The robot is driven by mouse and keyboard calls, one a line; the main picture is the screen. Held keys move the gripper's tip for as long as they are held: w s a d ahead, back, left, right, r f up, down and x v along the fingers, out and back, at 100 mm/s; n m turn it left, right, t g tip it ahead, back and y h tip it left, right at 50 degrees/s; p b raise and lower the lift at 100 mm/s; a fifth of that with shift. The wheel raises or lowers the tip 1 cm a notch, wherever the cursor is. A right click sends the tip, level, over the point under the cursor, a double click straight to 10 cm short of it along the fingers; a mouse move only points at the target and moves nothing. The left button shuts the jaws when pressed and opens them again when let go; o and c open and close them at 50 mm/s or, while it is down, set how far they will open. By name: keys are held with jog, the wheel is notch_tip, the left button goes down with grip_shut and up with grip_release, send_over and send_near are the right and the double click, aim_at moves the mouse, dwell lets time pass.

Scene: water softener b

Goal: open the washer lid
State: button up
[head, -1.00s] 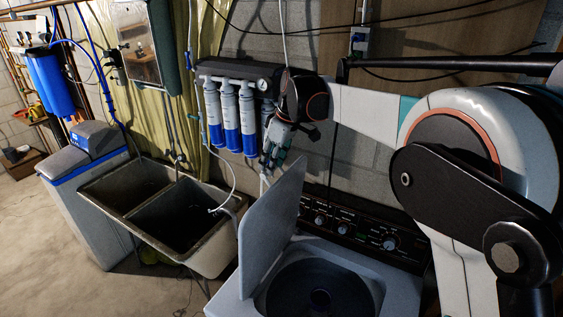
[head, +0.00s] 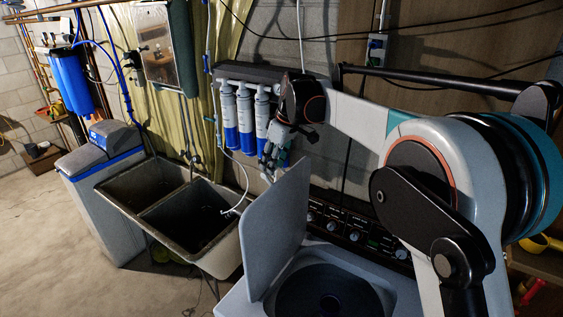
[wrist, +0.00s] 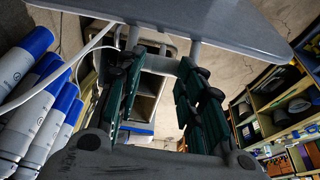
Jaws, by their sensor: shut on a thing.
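The washer (head: 405,283) is a top-loader at the bottom of the head view, with its dark round tub (head: 330,292) exposed. Its grey lid (head: 280,225) stands raised, close to upright, at the left side of the opening. My gripper (head: 268,165) is at the lid's upper edge, on its far left side. In the wrist view, the lid (wrist: 215,30) crosses the top of the picture, and the ends of my gripper's fingers (wrist: 163,60) meet its edge. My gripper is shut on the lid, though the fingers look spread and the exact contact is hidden.
White-and-blue filter cartridges (head: 246,120) hang on the wall just behind my gripper. A double sink (head: 180,215) with a pale hose (head: 240,203) stands left of the washer. The washer's control panel (head: 355,232) is behind the tub.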

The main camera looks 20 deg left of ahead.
jog(key=shift+w+a+f+p, duration=0.1)
jog(key=shift+a+f+p, duration=0.05)
jog(key=shift+a, duration=0.6)
jog(key=shift+w+a+f+p, duration=0.1)
jog(key=shift+a+f+p, duration=0.1)
jog(key=shift+a, duration=0.55)
jog(key=shift+a+f+p, duration=0.1)
jog(key=shift+a+f, duration=0.05)
jog(key=shift+a, duration=0.6)
jog(key=o, duration=0.9)
jog(key=shift+a+f, duration=0.1)
jog(key=shift+a, duration=0.05)
jog(key=shift+o, duration=0.4)
jog(key=shift+w+r, duration=0.1)
jog(key=shift+r, duration=0.15)
